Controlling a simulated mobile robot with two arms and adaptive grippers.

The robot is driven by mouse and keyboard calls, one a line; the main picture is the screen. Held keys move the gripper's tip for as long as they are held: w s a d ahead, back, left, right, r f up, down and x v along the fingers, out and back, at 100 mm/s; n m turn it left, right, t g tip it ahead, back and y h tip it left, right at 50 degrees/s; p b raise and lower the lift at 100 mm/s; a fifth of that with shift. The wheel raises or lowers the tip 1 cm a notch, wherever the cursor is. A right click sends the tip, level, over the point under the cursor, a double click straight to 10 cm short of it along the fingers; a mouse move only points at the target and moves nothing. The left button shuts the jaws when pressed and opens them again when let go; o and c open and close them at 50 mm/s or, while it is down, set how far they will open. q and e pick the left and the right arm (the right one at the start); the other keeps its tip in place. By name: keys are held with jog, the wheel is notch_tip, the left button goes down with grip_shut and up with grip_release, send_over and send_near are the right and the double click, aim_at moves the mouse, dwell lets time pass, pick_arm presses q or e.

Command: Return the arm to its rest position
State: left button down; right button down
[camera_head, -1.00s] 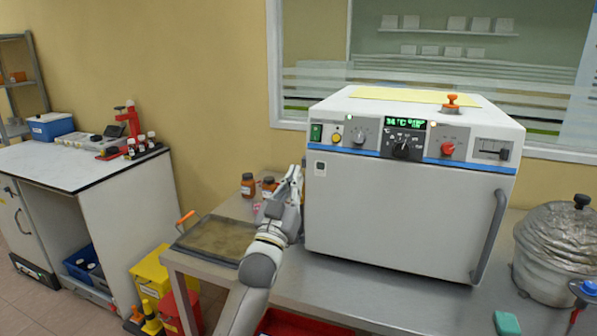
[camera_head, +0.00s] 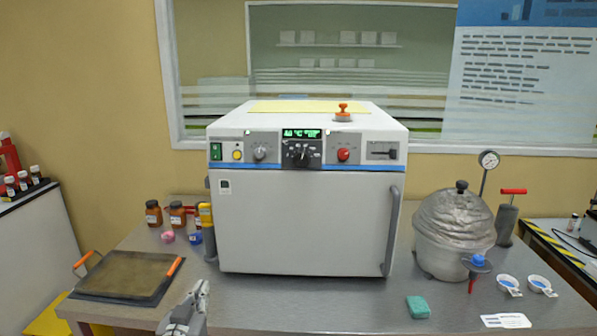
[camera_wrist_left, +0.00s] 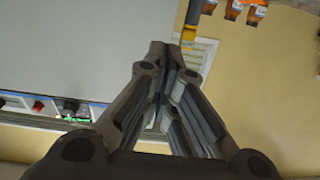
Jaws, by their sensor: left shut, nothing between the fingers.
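My left gripper (camera_head: 196,297) shows at the bottom of the head view, low in front of the oven and right of the flat tray. Its fingers are closed together with nothing between them, as the left wrist view (camera_wrist_left: 172,52) also shows. The white oven (camera_head: 305,220) stands on the steel table (camera_head: 330,305) with its door shut and its display lit green. In the left wrist view the oven (camera_wrist_left: 90,45) fills the upper left. My right gripper is in neither view.
A tray (camera_head: 125,274) with orange handles lies at the table's left. Brown bottles (camera_head: 153,213) stand behind it. A silver pot (camera_head: 445,262), a teal sponge (camera_head: 418,307) and small white cups (camera_head: 509,285) are on the right. The table front before the oven is mostly clear.

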pick_arm(q)
jog(key=s+d+f+g, duration=0.1)
jog(key=s+f+g, duration=0.5)
jog(key=s+f, duration=0.75)
jog(key=s+f+m+g, duration=0.1)
jog(key=s+f+g, duration=0.25)
jog(key=s, duration=0.75)
jog(key=s+f+g, duration=0.3)
jog(key=s+g, duration=0.1)
jog(key=s, duration=0.8)
notch_tip(320, 180, down, 25)
jog(key=s+g, duration=0.1)
jog(key=s+a+f+g, duration=0.1)
jog(key=s+a+f, duration=0.1)
jog(key=s+f, duration=1.4)
jog(key=shift+s+m, duration=0.4)
jog(key=shift+s, duration=0.05)
